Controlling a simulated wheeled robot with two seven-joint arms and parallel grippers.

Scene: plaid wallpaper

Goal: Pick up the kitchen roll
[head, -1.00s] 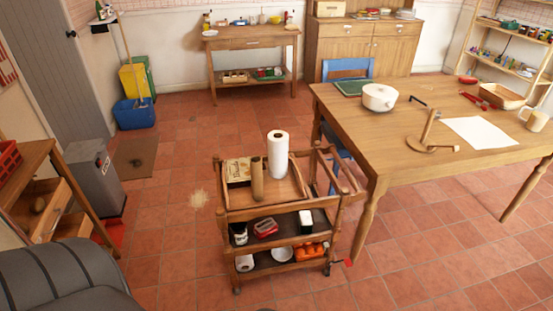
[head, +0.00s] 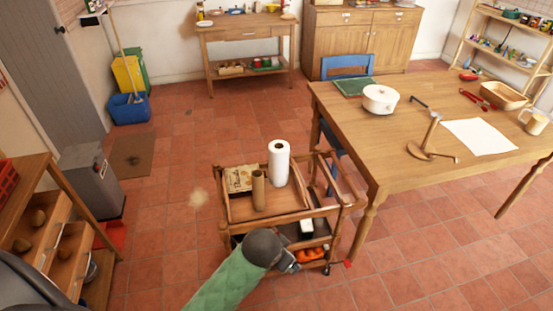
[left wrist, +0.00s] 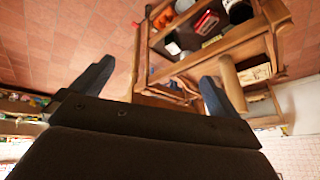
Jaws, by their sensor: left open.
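The kitchen roll (head: 279,163) is white and stands upright on the top tray of the wooden trolley (head: 268,216). A brown cardboard tube (head: 258,190) stands in front of it to the left, close by. My left arm comes in from the bottom of the head view, with its wrist end (head: 288,264) low at the trolley's front, apart from the roll. In the left wrist view my left gripper (left wrist: 150,88) is open and empty, with the trolley (left wrist: 222,46) beyond its fingers. I cannot make out the roll there. My right gripper is not in view.
A box (head: 238,178) lies left of the tube on the tray. The trolley's raised rails surround the top. A wooden table (head: 410,170) with a white pot (head: 380,99) and a wooden stand (head: 430,138) is close on the right.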

